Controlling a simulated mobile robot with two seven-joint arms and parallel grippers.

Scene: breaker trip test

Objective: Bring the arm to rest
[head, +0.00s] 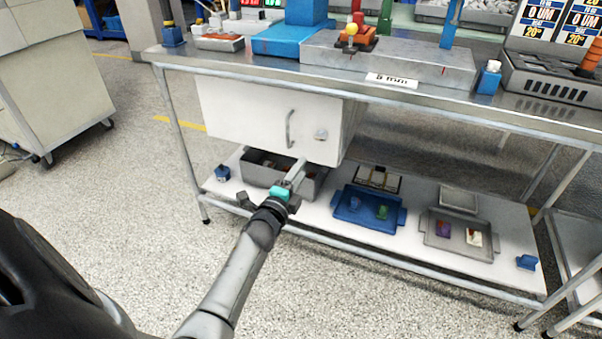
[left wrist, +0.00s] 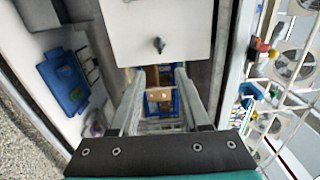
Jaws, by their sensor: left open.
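My left arm comes in from the bottom of the head view. Its gripper (head: 297,172) is in front of the lower part of the workbench, just below the white cabinet and over the grey bin in the picture. In the left wrist view, the two fingers of the left gripper (left wrist: 157,92) stand apart with nothing held between them. The white cabinet (head: 245,115) hangs under the bench top and has a bar handle (head: 289,128) and a small knob. Its face also shows in the left wrist view (left wrist: 155,20). My right gripper is not in view.
The lower shelf holds a grey bin (head: 256,177), a blue tray (head: 349,213) and a grey tray (head: 446,245). The bench's front edge (head: 330,77) runs above my gripper. A beige cabinet on wheels (head: 62,95) stands at left. The speckled floor (head: 130,160) between is clear.

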